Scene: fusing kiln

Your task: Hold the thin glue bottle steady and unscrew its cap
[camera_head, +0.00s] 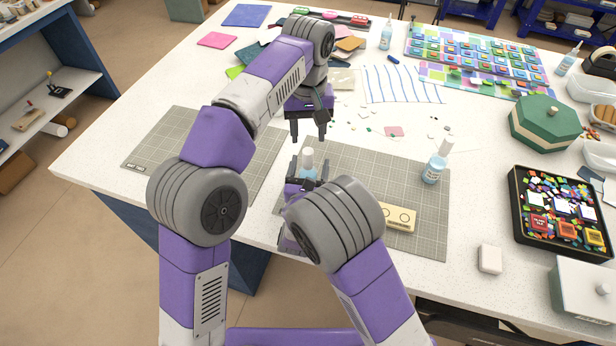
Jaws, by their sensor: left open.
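A thin glue bottle (308,173) with pale blue contents and a white cap (308,153) stands upright at the grey cutting mat's left part. The cap is on the bottle. My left gripper (308,138) is open and points down, with its fingertips just above and behind the cap in the picture; nothing shows between them. My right gripper (309,172) is low at the bottle, with a dark finger on either side of it. My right arm hides its lower part and the bottle's base, so I cannot tell whether the fingers press on the bottle.
A wider blue bottle (433,170) stands on the cutting mat (420,225) to the right. A cream block with two round marks (400,218) lies beside my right arm. A green lidded box (545,125) and a black tray (520,210) of colored pieces stand at right.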

